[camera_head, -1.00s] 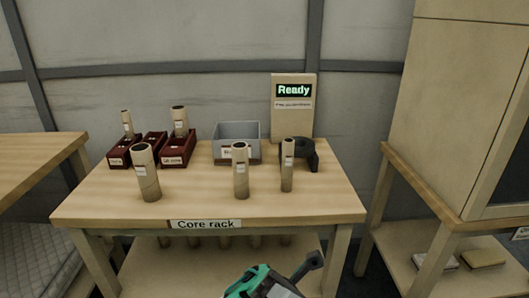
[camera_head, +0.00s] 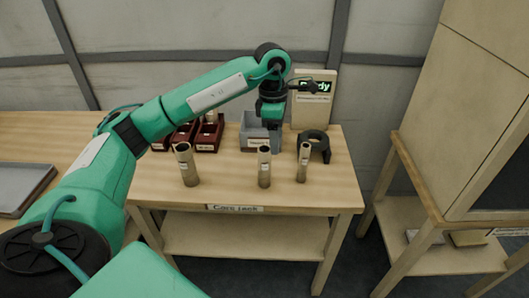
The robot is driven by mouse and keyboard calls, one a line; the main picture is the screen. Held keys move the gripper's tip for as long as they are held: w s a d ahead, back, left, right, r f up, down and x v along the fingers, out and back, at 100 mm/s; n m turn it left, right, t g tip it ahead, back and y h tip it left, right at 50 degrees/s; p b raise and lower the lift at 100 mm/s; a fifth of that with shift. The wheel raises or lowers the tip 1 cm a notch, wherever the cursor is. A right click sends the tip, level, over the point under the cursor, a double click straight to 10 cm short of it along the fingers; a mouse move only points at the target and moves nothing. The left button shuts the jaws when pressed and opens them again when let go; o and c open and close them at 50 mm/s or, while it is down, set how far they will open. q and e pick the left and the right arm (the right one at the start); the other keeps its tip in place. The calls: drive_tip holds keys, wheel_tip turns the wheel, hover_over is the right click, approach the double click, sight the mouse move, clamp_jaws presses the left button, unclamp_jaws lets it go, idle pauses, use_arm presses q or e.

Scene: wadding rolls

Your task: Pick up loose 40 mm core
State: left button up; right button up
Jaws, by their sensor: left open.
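Three loose tan cardboard cores stand upright along the front of the core rack table: a wide one (camera_head: 187,166) at left, a medium one (camera_head: 264,168) in the middle and a thin one (camera_head: 304,163) at right. Their labels are too small to read, so I cannot tell which is 40 mm. My left gripper (camera_head: 271,124) hangs over the grey bin (camera_head: 253,140) behind the cores, apart from all three. It is open, and its fingertips are hard to make out. My right gripper is not in view.
Dark red bins (camera_head: 208,135) stand at the back left, partly behind my left arm. A black ring-shaped holder (camera_head: 316,143) and a "Ready" sign (camera_head: 313,103) are at the back right. A tall cabinet (camera_head: 470,110) stands right. The table's front strip is clear.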

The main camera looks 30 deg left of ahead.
use_arm(q)
wheel_tip(320, 180, up, 4)
drive_tip(key=y, duration=0.1)
hover_over(265, 149)
drive_tip(key=shift+n+t, duration=0.3)
drive_tip(key=shift+n, duration=0.1)
wheel_tip(265, 149, down, 9)
drive_tip(key=shift+a+r+p, duration=0.1)
drive_tip(key=shift+r+p, duration=0.05)
drive_tip(key=shift+p, duration=0.7)
drive_tip(key=shift+f+p, duration=0.85)
drive_tip(key=shift+f, duration=1.85)
drive_tip(key=c, duration=1.3)
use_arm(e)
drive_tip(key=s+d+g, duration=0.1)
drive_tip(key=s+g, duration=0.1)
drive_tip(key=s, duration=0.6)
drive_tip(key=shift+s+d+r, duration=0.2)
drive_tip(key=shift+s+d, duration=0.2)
use_arm(q)
drive_tip(key=shift+r, duration=0.1)
